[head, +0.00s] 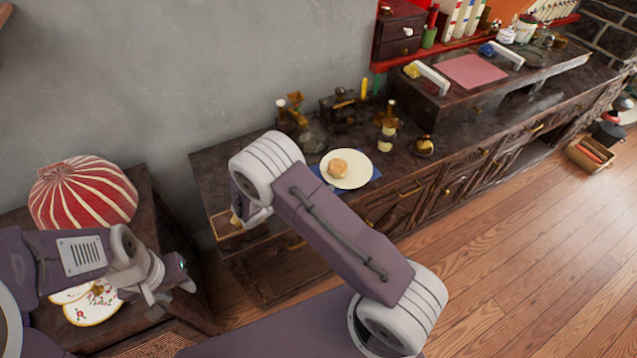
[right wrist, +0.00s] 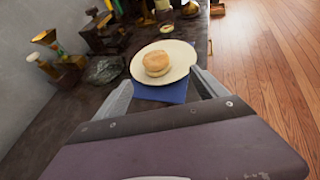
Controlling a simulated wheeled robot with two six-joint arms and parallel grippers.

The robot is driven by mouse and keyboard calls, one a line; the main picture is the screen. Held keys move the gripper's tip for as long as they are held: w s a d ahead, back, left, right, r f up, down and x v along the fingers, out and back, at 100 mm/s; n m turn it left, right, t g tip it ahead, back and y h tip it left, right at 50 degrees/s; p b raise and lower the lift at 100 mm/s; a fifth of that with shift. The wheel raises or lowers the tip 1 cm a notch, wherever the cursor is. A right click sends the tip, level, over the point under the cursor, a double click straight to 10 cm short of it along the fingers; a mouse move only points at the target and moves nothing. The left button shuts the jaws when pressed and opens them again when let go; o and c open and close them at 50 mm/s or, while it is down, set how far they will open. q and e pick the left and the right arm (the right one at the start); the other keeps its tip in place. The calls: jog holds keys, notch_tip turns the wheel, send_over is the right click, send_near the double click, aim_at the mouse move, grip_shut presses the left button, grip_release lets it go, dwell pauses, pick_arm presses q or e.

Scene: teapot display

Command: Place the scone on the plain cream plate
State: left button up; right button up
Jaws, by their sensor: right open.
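The scone (head: 338,169), round and golden brown, rests on the plain cream plate (head: 360,176) on the dark wooden cabinet top. The right wrist view also shows the scone (right wrist: 157,63) on the plate (right wrist: 181,54), toward the plate's left side. My right gripper (head: 243,212) is beside the near left end of the cabinet, apart from the plate. In the right wrist view its fingers are spread with nothing between them, and the plate lies beyond them. My left gripper (head: 170,287) is at the lower left, near a low table; its fingertips are unclear.
A blue cloth (right wrist: 160,92) lies under the plate. Bottles (head: 388,123) and dark metal pieces stand behind and right of it. A red striped round object (head: 83,193) and flowered plates (head: 93,308) are on the left table. The wooden floor (head: 520,240) at right is open.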

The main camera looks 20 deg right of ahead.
jog(key=s+r+m+g+y, duration=0.3)
jog(key=s+m+g+y, duration=0.45)
jog(key=s+m, duration=0.95)
jog(key=s+a+r+m+t+y+p, duration=0.1)
jog(key=a+r+m+y+p, duration=0.1)
jog(key=r, duration=0.3)
jog(key=s+a+r+m+t+y+p, duration=0.2)
jog(key=r+m+p, duration=0.2)
jog(key=r+p, duration=0.1)
